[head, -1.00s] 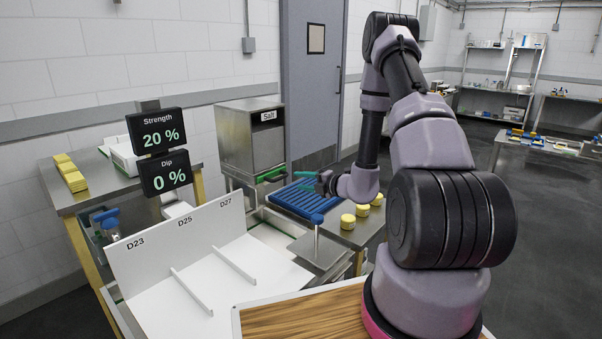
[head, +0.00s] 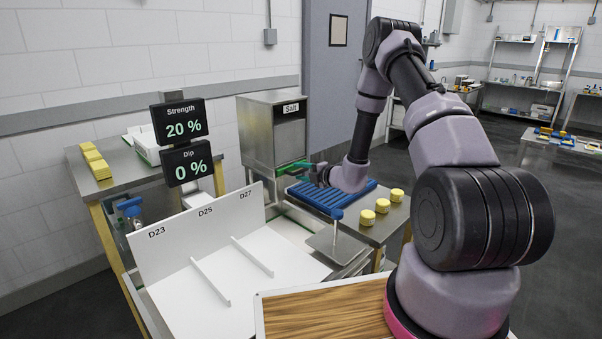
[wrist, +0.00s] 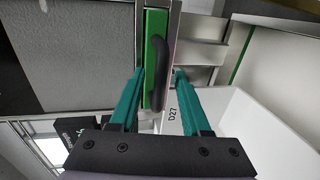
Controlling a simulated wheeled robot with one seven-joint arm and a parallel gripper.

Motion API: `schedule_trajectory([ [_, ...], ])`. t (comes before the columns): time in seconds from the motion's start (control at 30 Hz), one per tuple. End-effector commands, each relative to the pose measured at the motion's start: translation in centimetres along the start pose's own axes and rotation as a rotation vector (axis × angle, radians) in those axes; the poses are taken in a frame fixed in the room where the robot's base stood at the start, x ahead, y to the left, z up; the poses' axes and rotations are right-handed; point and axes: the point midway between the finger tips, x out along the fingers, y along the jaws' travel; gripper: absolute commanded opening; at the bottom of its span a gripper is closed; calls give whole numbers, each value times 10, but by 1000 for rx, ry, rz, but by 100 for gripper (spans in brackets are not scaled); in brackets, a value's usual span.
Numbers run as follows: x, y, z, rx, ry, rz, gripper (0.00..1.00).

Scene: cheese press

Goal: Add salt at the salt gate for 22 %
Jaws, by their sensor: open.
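The steel salt box (head: 262,135) with its Salt label stands against the back wall. A green gate (head: 293,167) sits low on its front. In the wrist view the green gate (wrist: 154,50) carries a dark curved handle (wrist: 161,75). My gripper (wrist: 157,74) is open, with one teal finger on each side of the handle. Whether the fingers touch it, I cannot tell. The strength display (head: 180,121) reads 20 %. The dip display (head: 187,163) below it reads 0 %.
A white tray (head: 220,262) with dividers and the labels D23, D25 and D27 is in front. A blue slatted rack (head: 325,197) and three yellow cheeses (head: 382,206) are right of the salt box. More yellow blocks (head: 96,165) lie on the left table.

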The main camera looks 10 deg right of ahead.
Motion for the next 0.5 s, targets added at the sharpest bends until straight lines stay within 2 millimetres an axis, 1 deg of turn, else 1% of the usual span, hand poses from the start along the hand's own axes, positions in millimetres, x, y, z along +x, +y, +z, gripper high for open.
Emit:
schedule_trajectory([
  [0.17,0,0,0,0,0,0,47],
  [0.2,0,0,0,0,0,0,43],
  [0.27,0,0,0,0,0,0,20],
  [0.3,0,0,0,0,0,0,5],
  [0.33,0,0,0,0,0,0,0],
  [0.5,0,0,0,0,0,0,0],
])
